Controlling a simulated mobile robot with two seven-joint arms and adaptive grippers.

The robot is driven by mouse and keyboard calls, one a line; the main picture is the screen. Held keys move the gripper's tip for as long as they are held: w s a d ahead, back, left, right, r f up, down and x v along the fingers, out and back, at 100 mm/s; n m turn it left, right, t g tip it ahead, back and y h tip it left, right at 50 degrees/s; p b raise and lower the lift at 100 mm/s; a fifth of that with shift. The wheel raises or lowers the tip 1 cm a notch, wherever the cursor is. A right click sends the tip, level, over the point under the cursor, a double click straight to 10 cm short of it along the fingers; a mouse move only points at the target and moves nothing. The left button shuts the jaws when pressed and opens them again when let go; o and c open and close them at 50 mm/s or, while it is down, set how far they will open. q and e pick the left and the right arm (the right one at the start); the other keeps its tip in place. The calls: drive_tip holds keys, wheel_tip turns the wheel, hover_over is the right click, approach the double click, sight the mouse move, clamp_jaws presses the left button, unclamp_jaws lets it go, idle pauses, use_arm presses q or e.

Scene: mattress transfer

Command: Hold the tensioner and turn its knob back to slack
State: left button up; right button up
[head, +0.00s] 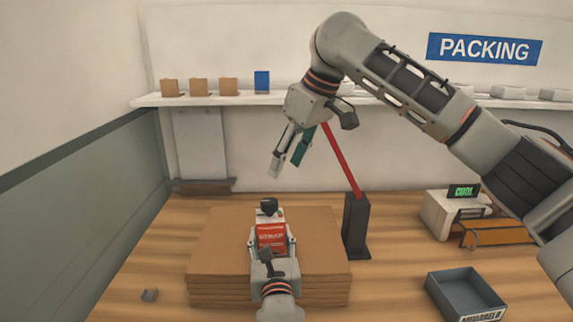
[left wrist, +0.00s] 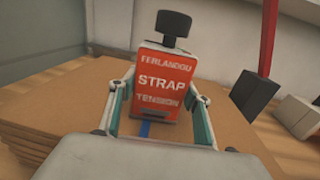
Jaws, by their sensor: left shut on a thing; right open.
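The strap tensioner (head: 270,238) is a red and white block with a black knob (head: 269,206) on top. It stands upright on a stack of brown cardboard sheets (head: 215,240). My left gripper (head: 272,246) is shut on its sides.
A black stand (head: 356,225) with a slanted red rod (head: 341,158) rises right of the stack, close to my right gripper. A grey bin (head: 465,295) and a device with a green "COOL" display (head: 464,191) are farther right. A shelf (head: 200,99) runs behind.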

use_arm(q)
drive_tip(key=o, duration=1.9)
